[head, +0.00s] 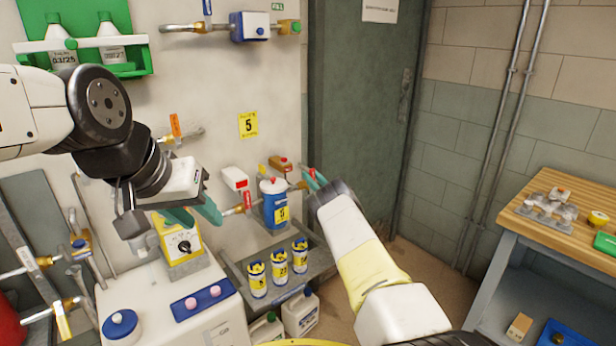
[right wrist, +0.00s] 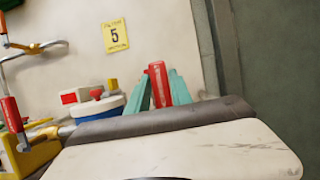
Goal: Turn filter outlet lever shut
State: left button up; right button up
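The blue filter housing (head: 275,208) with a yellow tag stands on a grey ledge by the wall. A red lever (head: 247,200) shows on the brass valve left of it. The outlet lever, also red, is at the right of the housing; in the right wrist view the lever (right wrist: 158,84) stands upright between my teal fingertips. My right gripper (head: 313,179) has both fingers against the lever's sides, as far as I can see. The valve body beneath is hidden. My left gripper (head: 196,213) is open and empty, left of the housing, above the yellow box.
The yellow dial box (head: 181,246) sits below my left gripper. Several small labelled canisters (head: 279,262) stand in front of the housing. A red-and-white box (head: 235,178) is on the wall left of it. A workbench (head: 555,222) is at the right.

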jog(key=shift+o, duration=1.2)
jog(key=v, duration=0.8)
jog(key=shift+w, duration=0.1)
